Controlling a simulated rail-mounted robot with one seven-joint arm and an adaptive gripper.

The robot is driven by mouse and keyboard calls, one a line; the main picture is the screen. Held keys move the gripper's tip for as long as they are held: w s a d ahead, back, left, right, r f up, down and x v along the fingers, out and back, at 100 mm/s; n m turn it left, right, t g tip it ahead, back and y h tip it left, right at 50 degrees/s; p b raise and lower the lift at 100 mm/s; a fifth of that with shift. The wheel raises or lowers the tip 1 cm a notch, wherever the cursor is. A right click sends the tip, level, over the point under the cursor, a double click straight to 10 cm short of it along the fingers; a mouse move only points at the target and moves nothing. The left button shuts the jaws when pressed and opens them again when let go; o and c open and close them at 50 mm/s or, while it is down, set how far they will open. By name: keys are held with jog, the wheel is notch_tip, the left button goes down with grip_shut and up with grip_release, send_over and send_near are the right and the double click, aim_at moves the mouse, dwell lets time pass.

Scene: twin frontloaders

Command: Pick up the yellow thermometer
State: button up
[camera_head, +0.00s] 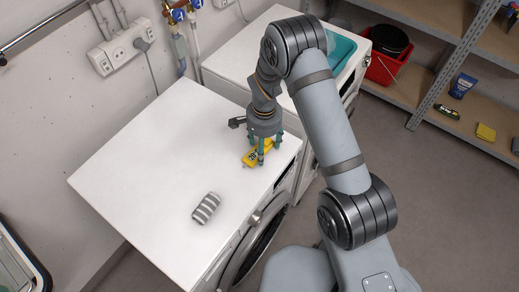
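The yellow thermometer (250,158) lies on the white top of the nearer frontloader (150,150), close to its right edge. My gripper (262,156) points down right over it, with teal fingers reaching to the thermometer. The fingers and gripper body hide part of the thermometer. A finger stands in front of its middle. I cannot tell whether the fingers are closed on it or only around it.
A grey-and-white striped item (206,208) lies on the same top, nearer the front. The second frontloader (225,62) stands behind, with a teal basin (342,48) on it. The top's left part is clear.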

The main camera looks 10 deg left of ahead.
jog(key=c, duration=1)
jog(key=shift+r, duration=0.15)
